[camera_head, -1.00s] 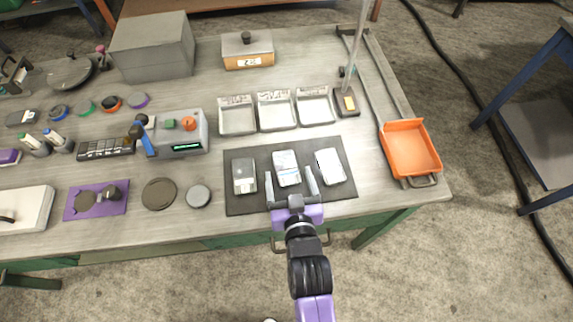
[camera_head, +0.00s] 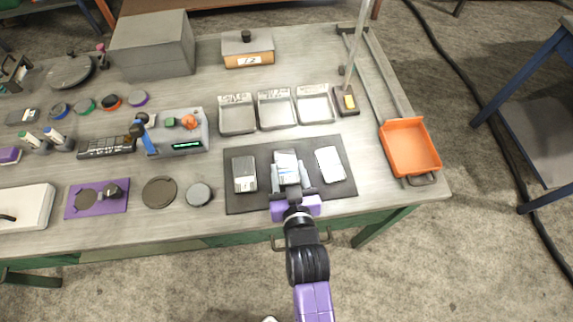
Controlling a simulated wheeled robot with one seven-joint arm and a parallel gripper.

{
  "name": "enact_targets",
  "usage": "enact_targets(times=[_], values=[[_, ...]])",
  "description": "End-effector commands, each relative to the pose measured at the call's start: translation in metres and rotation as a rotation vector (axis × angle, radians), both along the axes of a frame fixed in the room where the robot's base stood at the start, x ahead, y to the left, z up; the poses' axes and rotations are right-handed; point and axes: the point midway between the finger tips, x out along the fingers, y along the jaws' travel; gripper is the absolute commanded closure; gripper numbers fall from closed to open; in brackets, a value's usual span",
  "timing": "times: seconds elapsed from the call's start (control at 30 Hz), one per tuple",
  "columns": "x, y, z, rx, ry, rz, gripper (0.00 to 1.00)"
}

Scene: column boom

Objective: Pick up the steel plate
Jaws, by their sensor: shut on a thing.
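Three small metal plates lie side by side on a dark mat (camera_head: 240,206) near the table's front edge. I cannot read which one is marked steel. My gripper (camera_head: 291,175) reaches in from the front, its two grey fingers shut on the sides of the middle plate's near part. The plate looks flat; I cannot tell whether it is clear of the mat.
Three labelled grey trays (camera_head: 276,118) stand behind the mat. An orange bin (camera_head: 409,147) sits at the right edge. A box with a green display (camera_head: 185,135) and a round grey disc (camera_head: 199,194) are to the left. Bare tabletop lies between mat and bin.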

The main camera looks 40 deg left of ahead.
Motion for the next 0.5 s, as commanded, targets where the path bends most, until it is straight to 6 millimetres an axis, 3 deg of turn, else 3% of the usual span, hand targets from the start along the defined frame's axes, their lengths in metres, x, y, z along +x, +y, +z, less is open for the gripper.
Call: enact_targets(times=[0.27, 0.5], values=[[0.001, 0.000, 0.005, 0.004, -0.003, -0.001, 1.00], [0.002, 0.000, 0.027, 0.007, -0.006, -0.002, 1.00]])
